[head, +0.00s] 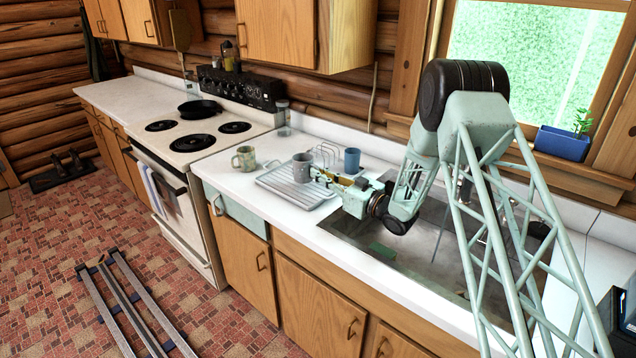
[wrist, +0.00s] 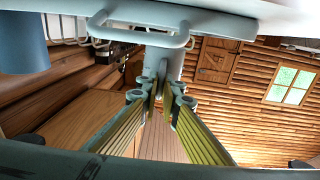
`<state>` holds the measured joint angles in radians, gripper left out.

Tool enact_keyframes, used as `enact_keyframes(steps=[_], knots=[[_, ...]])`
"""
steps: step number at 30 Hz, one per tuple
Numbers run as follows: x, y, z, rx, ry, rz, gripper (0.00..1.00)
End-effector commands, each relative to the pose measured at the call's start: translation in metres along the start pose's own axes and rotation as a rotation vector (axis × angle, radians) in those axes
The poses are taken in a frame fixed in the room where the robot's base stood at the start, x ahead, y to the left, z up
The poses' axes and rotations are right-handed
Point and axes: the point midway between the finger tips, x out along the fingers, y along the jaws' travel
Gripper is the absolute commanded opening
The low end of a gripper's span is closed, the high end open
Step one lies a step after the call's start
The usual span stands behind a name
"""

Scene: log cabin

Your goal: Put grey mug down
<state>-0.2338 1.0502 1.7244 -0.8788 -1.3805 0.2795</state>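The grey mug (head: 301,168) is upright at the far right part of the drying rack (head: 276,187), by the wire plate holder. I cannot tell whether its base touches the rack. My gripper (head: 319,174) reaches it from the right, low over the counter. In the wrist view, my gripper's fingers (wrist: 165,92) come together at the tips on a narrow grey part (wrist: 172,62), which looks like part of the grey mug. The contact itself is partly hidden.
A blue mug (head: 352,160) stands right behind my gripper and shows in the wrist view (wrist: 22,42). A patterned mug (head: 244,158) stands left of the rack. The sink (head: 425,235) lies to the right, the stove (head: 190,140) to the left. Bare counter (head: 235,185) lies in front of the patterned mug.

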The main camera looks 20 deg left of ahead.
Motion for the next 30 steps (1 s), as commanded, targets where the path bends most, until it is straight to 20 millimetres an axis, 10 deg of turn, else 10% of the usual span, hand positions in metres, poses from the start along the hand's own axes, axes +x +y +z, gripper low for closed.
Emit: enact_keyframes(steps=[30], knots=[[0.006,0.006,0.036,0.000,0.000,0.001,0.00]])
